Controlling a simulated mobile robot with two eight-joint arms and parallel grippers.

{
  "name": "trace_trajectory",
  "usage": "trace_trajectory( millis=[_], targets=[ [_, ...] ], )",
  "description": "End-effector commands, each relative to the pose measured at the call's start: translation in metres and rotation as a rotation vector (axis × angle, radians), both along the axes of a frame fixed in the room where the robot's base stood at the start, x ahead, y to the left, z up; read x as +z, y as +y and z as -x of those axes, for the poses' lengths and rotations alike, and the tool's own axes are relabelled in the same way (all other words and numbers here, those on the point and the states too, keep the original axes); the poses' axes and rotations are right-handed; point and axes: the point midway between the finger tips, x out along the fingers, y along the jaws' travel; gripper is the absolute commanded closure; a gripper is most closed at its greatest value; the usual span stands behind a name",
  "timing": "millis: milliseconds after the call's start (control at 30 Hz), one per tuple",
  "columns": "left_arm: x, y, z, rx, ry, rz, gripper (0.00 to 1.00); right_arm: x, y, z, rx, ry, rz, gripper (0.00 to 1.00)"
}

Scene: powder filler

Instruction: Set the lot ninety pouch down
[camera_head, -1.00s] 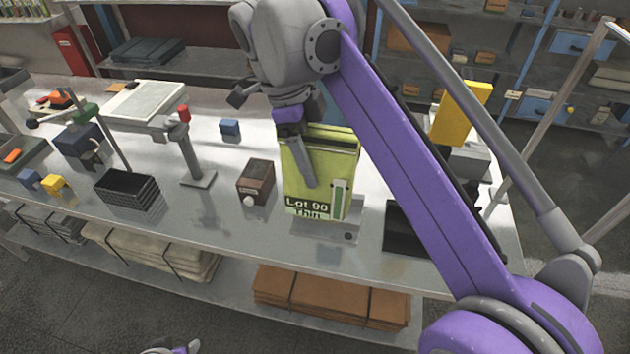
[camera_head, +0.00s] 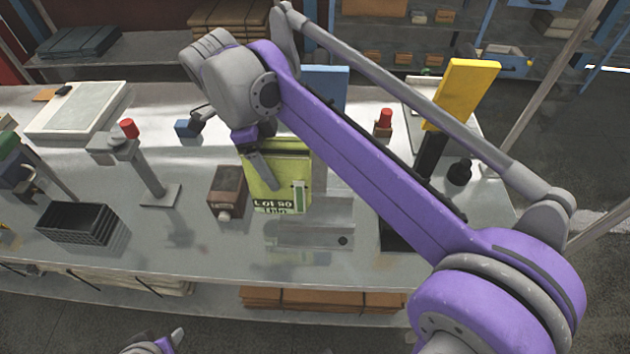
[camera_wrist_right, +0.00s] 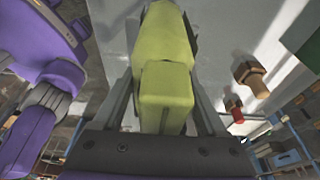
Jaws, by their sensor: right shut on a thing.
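The yellow-green pouch (camera_head: 270,164) has a label reading "Lot 90 Thin" low on its front. My right gripper (camera_head: 266,172) is shut on it and holds it roughly upright. In the right wrist view the pouch (camera_wrist_right: 165,90) sits between both fingers. In the head view its lower edge appears just behind a flat grey metal plate (camera_head: 300,238); I cannot tell whether it touches the bench. Part of my left gripper (camera_head: 165,342) shows at the bottom edge, its jaw state unclear.
A dark brown box (camera_head: 228,185) with a pale knob stands close left of the pouch. A black crate (camera_head: 75,224) and a post with a red knob (camera_head: 129,128) stand farther left. A yellow panel (camera_head: 463,92) rises at the right. The front bench top (camera_head: 200,255) is clear.

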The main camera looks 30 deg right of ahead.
Motion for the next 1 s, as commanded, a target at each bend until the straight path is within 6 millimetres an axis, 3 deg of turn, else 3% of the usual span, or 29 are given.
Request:
trace_trajectory(
  millis=[133, 300, 567, 767, 833, 1000],
  targets=[
    [-0.004, 0.0, 0.001, 0.0, 0.002, 0.0, 0.5, -0.032, 0.0, 0.0, 0.0, 0.001, 0.001, 1.0],
    [-0.001, 0.0, 0.0, 0.0, 0.0, 0.0, 0.5, -0.028, -0.026, 0.016, -0.004, 0.0, 0.001, 1.0],
    [0.0, 0.0, 0.0, 0.0, 0.0, 0.0, 0.5, -0.028, -0.042, 0.026, -0.002, 0.0, 0.001, 1.0],
    [0.002, 0.0, -0.001, 0.0, -0.001, 0.0, 0.5, -0.028, -0.07, 0.043, -0.005, -0.001, 0.002, 1.0],
    [0.002, 0.0, -0.001, 0.0, -0.001, 0.0, 0.5, -0.038, -0.069, 0.042, 0.0, 0.0, 0.0, 1.0],
    [0.002, 0.0, -0.001, 0.0, -0.001, 0.0, 0.5, -0.04, -0.069, 0.042, 0.001, 0.0, 0.0, 1.0]
  ],
)
